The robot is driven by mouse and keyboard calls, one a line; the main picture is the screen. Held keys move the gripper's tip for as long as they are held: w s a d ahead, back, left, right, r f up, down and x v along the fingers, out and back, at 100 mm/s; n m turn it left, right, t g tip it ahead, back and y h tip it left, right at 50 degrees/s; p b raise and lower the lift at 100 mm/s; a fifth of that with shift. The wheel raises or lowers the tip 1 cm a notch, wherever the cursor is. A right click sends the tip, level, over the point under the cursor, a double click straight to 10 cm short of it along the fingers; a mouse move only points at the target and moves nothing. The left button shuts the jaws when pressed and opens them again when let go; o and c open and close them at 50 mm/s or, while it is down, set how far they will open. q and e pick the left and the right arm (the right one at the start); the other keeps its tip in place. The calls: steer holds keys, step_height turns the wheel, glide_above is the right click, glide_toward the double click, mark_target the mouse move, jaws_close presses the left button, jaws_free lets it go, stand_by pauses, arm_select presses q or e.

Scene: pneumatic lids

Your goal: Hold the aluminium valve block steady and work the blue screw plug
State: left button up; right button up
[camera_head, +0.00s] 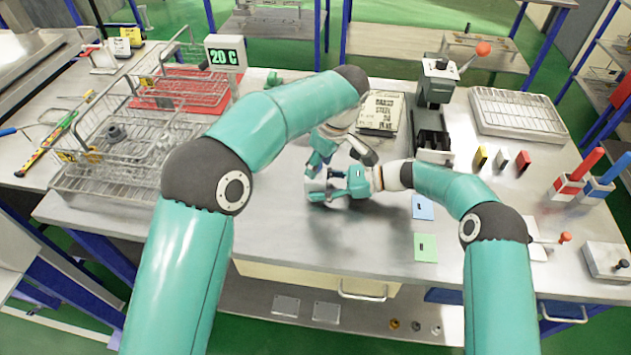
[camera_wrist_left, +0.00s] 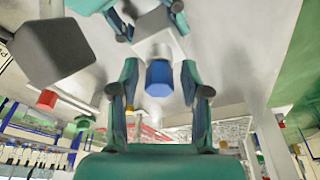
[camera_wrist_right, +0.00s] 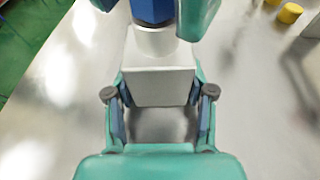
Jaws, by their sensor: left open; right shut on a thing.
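The aluminium valve block (camera_wrist_right: 158,78) is a pale grey block with a round neck, between the fingers of my right gripper (camera_wrist_right: 158,92), which is shut on it. The blue screw plug (camera_wrist_left: 158,80) sits at the block's neck; it also shows at the top of the right wrist view (camera_wrist_right: 153,10). My left gripper (camera_wrist_left: 160,72) is open, with one finger on each side of the plug and a visible gap at both sides. In the head view, the grippers meet above the middle of the bench and largely hide block and plug.
Wire baskets (camera_head: 120,175) and a red mat (camera_head: 180,88) lie left. A temperature display (camera_head: 224,56) stands behind my left arm. Blue (camera_head: 422,207) and green (camera_head: 425,247) cards lie right of my grippers. The front middle of the bench (camera_head: 290,235) is clear.

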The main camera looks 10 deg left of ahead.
arm_select(q)
steer(key=shift+s+m, duration=0.1)
steer(key=shift+m, duration=0.9)
steer(key=m, duration=0.3)
steer(key=m+t+h, duration=0.1)
steer(key=m, duration=0.1)
steer(key=shift+s+a, duration=0.15)
steer(key=shift+a, duration=0.15)
steer(key=shift+m+h, duration=0.4)
steer(key=shift+m, duration=1.1)
steer(key=m, duration=0.2)
steer(key=m+h, duration=0.1)
steer(key=m, duration=0.1)
steer(key=shift+a, duration=0.35)
steer(key=m+h, duration=0.1)
steer(key=m, duration=0.3)
steer(key=shift+a, duration=0.1)
